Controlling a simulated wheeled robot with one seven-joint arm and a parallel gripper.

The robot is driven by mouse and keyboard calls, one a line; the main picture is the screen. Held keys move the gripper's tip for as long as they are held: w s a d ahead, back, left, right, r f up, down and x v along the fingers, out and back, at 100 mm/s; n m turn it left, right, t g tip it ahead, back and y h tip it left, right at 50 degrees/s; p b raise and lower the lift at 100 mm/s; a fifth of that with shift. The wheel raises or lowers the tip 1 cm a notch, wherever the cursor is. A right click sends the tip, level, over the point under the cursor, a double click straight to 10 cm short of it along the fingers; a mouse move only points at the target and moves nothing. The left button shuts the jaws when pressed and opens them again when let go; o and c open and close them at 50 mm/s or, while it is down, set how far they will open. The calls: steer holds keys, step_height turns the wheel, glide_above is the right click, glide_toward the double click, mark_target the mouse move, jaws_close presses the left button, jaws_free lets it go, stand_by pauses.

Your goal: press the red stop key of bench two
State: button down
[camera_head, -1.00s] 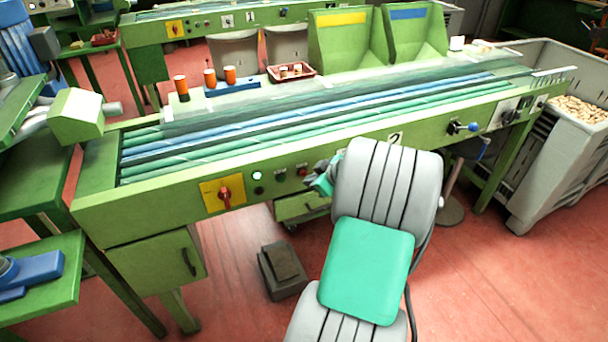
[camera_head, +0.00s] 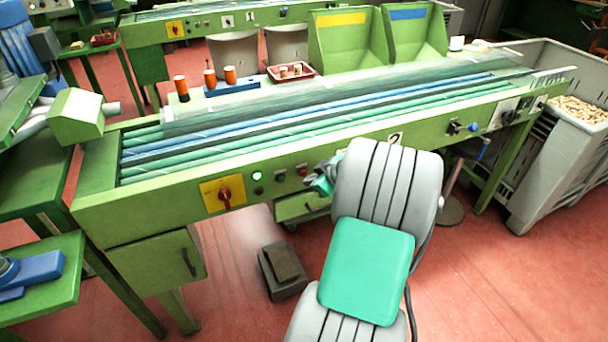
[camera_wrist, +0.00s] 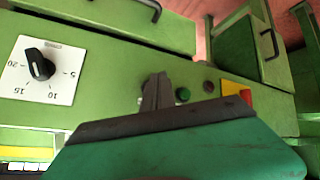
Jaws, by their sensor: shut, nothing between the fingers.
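Bench two is the long green bench (camera_head: 150,205) with the number 2 plate (camera_head: 396,138) on its front rail. A small red key (camera_head: 303,171) sits on that rail, right of a dark green key (camera_head: 280,175). My gripper (camera_head: 322,170) is just right of the red key, close to the rail; I cannot tell whether it touches. In the wrist view my gripper (camera_wrist: 158,90) is shut and empty, its fingertips toward the panel. A green key (camera_wrist: 183,94) and a dark red round part (camera_wrist: 208,87) show beside it. The red key is not clearly visible there, perhaps behind the fingers.
A yellow plate with a red rotary switch (camera_head: 224,194) and a lit lamp (camera_head: 257,176) lie left of the keys. A black dial (camera_wrist: 40,66) is on the rail in the wrist view. A drawer (camera_head: 300,207) hangs below. A grey pedal box (camera_head: 283,271) stands on the floor.

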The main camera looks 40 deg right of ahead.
stand_by(0.6)
steer(key=shift+w+d+b, duration=0.1)
steer(key=shift+w+b, duration=0.2)
steer(key=shift+w, duration=0.1)
steer(key=shift+w+d, duration=0.1)
steer(key=shift+w, duration=0.3)
stand_by(0.5)
steer(key=shift+s, duration=0.15)
steer(key=shift+s+a+b, duration=0.25)
steer(key=shift+s+b, duration=0.1)
steer(key=shift+s, duration=0.3)
steer(key=shift+s, duration=0.1)
steer(key=s, duration=0.2)
steer(key=s+a, duration=0.1)
steer(key=s, duration=0.1)
steer(key=shift+s+a, duration=0.15)
steer(key=shift+s, duration=0.15)
steer(key=shift+a, duration=0.1)
stand_by(0.5)
